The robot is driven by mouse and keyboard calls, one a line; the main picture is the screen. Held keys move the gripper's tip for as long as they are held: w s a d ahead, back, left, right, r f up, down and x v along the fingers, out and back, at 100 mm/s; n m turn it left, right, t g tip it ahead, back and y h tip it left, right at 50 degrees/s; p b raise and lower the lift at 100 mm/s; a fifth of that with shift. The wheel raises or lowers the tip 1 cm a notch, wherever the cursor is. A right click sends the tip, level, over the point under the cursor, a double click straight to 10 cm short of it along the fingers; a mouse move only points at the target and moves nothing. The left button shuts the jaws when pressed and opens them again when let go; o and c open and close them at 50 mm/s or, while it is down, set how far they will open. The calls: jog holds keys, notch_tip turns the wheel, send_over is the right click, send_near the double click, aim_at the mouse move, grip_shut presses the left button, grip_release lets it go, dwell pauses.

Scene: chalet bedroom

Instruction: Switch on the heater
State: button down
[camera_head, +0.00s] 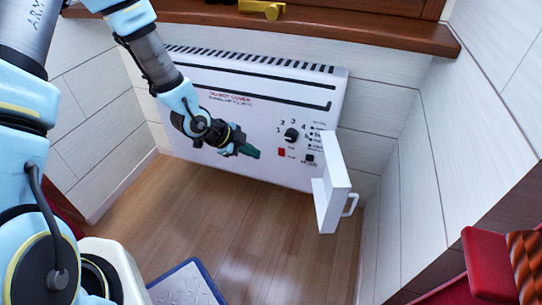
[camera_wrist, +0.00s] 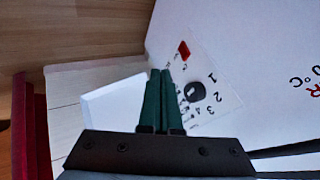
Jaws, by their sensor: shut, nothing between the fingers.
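The heater (camera_head: 230,95) is a white wall panel with dark vent slots along its top. At its right side are a black dial (camera_head: 291,135) with numbers around it, a red switch (camera_head: 281,152) and a small black button (camera_head: 310,158). A white hinged cover (camera_head: 334,185) with a handle stands open at the right. My gripper (camera_head: 252,151) is shut and empty, left of the red switch in the head view. In the wrist view its green fingers (camera_wrist: 161,74) point toward the panel; the red switch (camera_wrist: 184,49) and the dial (camera_wrist: 195,92) lie right of the fingertips.
A wooden sill (camera_head: 330,30) with a yellow object (camera_head: 262,9) runs above the heater. White plank walls (camera_head: 400,190) close in on the right. Red furniture (camera_head: 490,265) stands at the lower right. A blue-edged mat (camera_head: 187,287) lies on the wooden floor, which is otherwise clear below the heater.

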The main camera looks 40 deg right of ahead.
aim_at(282, 152)
jog(key=w+d+f+b, duration=0.1)
jog(key=d+f+b, duration=0.2)
jog(key=d+f, duration=0.4)
jog(key=d, duration=0.2)
jog(key=shift+w+d, duration=0.2)
jog(key=shift+d, duration=0.1)
jog(key=shift+r, duration=0.1)
